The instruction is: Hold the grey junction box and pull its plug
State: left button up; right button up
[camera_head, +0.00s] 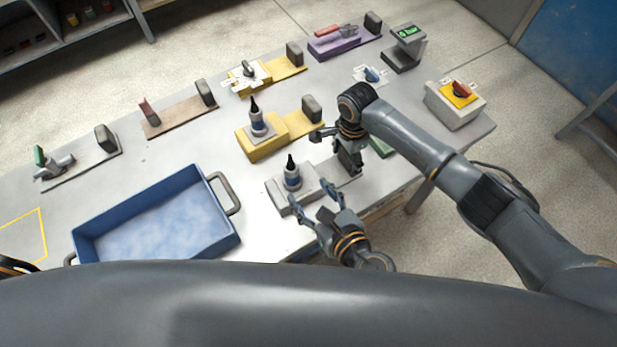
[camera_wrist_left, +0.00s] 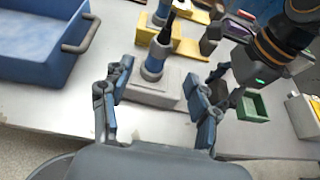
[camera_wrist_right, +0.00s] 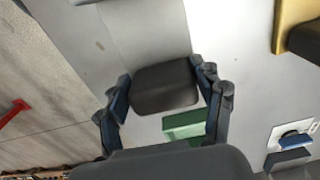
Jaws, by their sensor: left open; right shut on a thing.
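The grey junction box (camera_head: 279,198) sits on the table near its front edge, with an upright blue and white plug with a black tip (camera_head: 292,178) on top. It also shows in the left wrist view (camera_wrist_left: 168,93), its plug (camera_wrist_left: 155,58) beyond the fingertips. A plate runs from the box to a dark grip block (camera_wrist_right: 165,88). My right gripper (camera_head: 343,150) is shut on this block, one finger on each side in the right wrist view. My left gripper (camera_head: 318,203) is open and empty, just in front of the box, its fingers spread and apart from the plug.
A yellow box with a similar plug (camera_head: 262,145) stands just behind. A blue tray (camera_head: 217,243) lies to the left. A small green tray (camera_wrist_right: 185,125) is beside the grip block. A rotary switch box (camera_head: 455,105) and several other fixtures stand along the table.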

aim_at(295, 176)
pick_arm(q)
jog(key=x, duration=1)
grip_shut()
